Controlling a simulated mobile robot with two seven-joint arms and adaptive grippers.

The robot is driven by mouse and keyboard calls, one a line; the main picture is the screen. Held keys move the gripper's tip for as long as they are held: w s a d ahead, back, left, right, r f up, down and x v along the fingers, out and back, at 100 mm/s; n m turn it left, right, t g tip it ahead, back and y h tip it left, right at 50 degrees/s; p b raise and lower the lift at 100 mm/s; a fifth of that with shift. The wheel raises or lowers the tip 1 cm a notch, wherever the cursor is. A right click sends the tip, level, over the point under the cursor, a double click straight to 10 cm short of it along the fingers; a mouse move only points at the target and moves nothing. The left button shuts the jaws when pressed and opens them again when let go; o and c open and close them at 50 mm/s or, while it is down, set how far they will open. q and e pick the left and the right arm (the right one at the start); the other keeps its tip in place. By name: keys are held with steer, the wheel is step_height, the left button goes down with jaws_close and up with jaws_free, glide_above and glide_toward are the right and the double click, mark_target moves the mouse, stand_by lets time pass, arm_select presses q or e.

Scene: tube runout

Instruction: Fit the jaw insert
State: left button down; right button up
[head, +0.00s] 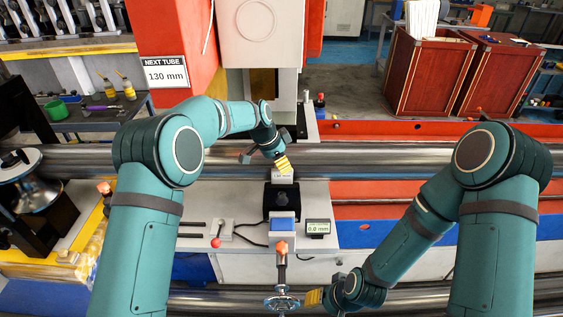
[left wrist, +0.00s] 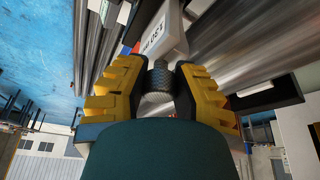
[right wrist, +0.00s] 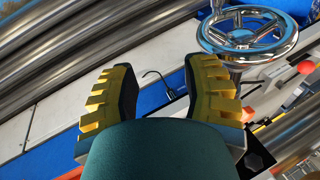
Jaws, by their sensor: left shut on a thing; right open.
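The jaw insert (head: 283,177) is a pale block with a label that seems to read 130 mm. My left gripper (head: 282,163) is shut on its dark knurled knob; the left wrist view shows the knob (left wrist: 157,83) between both yellow fingers and the pale block (left wrist: 165,32) beyond. The insert is at the top of a black holder (head: 281,203) on the bench; I cannot tell whether it is seated or just above. My right gripper (head: 314,298) is open and empty, beside the chrome handwheel (head: 281,302), which also shows in the right wrist view (right wrist: 248,35).
A sign (head: 164,72) reads NEXT TUBE 130 mm. A small display (head: 318,227) reads 0.0 mm. A red-knobbed lever (head: 216,242) stands left of the holder. A long steel tube (head: 380,158) runs behind it. An orange knob (head: 281,247) stands between holder and handwheel.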

arm_select(q)
steer(key=shift+f+b, duration=0.65)
steer(key=shift+f, duration=0.45)
steer(key=c, duration=0.8)
jaws_free()
arm_select(e)
steer(key=shift+f, duration=0.75)
arm_select(q)
steer(key=shift+o, duration=0.2)
